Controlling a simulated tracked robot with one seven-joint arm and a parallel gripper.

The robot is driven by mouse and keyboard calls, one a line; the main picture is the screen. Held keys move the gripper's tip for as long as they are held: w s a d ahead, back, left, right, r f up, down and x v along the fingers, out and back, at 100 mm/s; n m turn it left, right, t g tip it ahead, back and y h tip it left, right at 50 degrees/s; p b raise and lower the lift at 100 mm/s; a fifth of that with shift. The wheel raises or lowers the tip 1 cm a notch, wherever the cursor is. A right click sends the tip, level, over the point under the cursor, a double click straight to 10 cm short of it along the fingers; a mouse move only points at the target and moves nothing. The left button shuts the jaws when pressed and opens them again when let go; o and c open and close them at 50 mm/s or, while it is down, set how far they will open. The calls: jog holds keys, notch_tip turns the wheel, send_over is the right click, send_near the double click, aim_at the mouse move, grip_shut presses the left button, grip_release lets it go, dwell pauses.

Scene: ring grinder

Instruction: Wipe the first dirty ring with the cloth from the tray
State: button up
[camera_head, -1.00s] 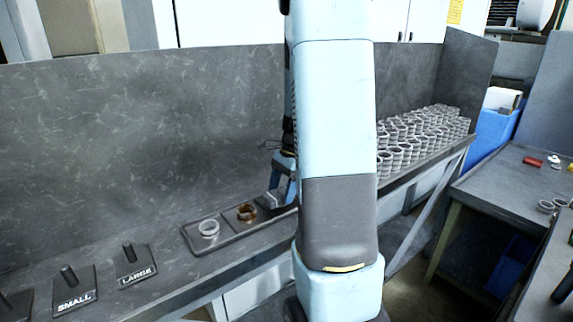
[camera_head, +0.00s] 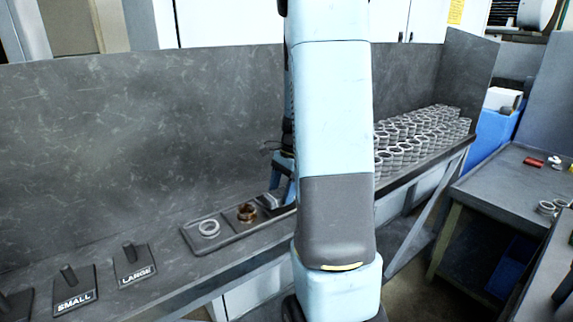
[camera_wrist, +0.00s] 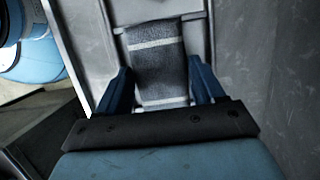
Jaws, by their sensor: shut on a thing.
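The tray (camera_head: 222,241) lies on the grey bench ledge. A pale grey ring (camera_head: 209,229) sits in its left part and a brown, dirty-looking ring (camera_head: 246,213) in its middle part. My gripper (camera_head: 280,192) is at the tray's right part, partly hidden by my arm. In the wrist view my gripper (camera_wrist: 160,68) has its blue fingers on both sides of the dark grey cloth (camera_wrist: 160,72) with pale stripes, and is shut on it. The cloth is at its tray compartment; I cannot tell whether it is lifted clear. It also shows in the head view (camera_head: 270,200).
Stands marked SMALL (camera_head: 73,290) and LARGE (camera_head: 133,264) are left of the tray. Many grey rings (camera_head: 420,135) stand on the bench at right. A back panel (camera_head: 140,130) rises behind the ledge. A side table (camera_head: 500,190) is at far right.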

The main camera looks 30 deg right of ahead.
aim_at(284, 191)
jog(key=shift+d, duration=0.45)
jog(key=shift+d+r, duration=0.1)
jog(key=shift+d, duration=0.15)
jog(key=shift+s+a, duration=0.1)
jog(key=shift+a, duration=1.25)
jog(key=shift+d, duration=1.45)
notch_tip(284, 191, up, 2)
jog(key=shift+r, duration=2.95)
